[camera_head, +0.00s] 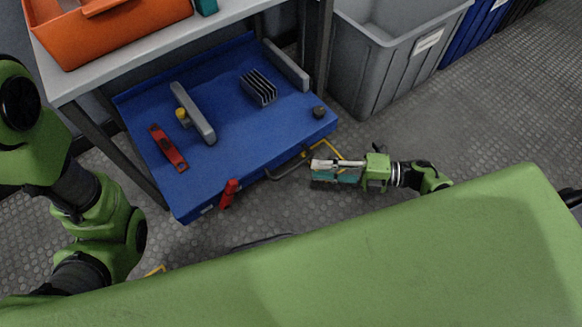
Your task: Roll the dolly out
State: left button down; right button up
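The blue dolly (235,137) sits under the grey table, its front edge out toward me. On its deck lie a red tool (168,147), a grey bar (193,112), a dark ribbed block (258,87) and a small dark knob (319,112). A red piece (229,193) stands at its front edge.
The grey table (140,62) overhangs the dolly, with legs on both sides and an orange bin (110,25) on top. A grey tub (385,65) and a blue tub (470,30) stand to the right. Floor is clear at right.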

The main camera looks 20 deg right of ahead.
aim_at(292, 168)
jog(key=b+x, duration=0.2)
jog(key=x, duration=0.5)
jog(key=shift+w+a+f, duration=0.1)
jog(key=shift+w+a, duration=0.05)
jog(key=shift+a, duration=0.05)
jog(key=shift+w+a+b, duration=0.2)
jog(key=shift+a+b, duration=0.1)
jog(key=shift+a, duration=0.1)
grip_shut()
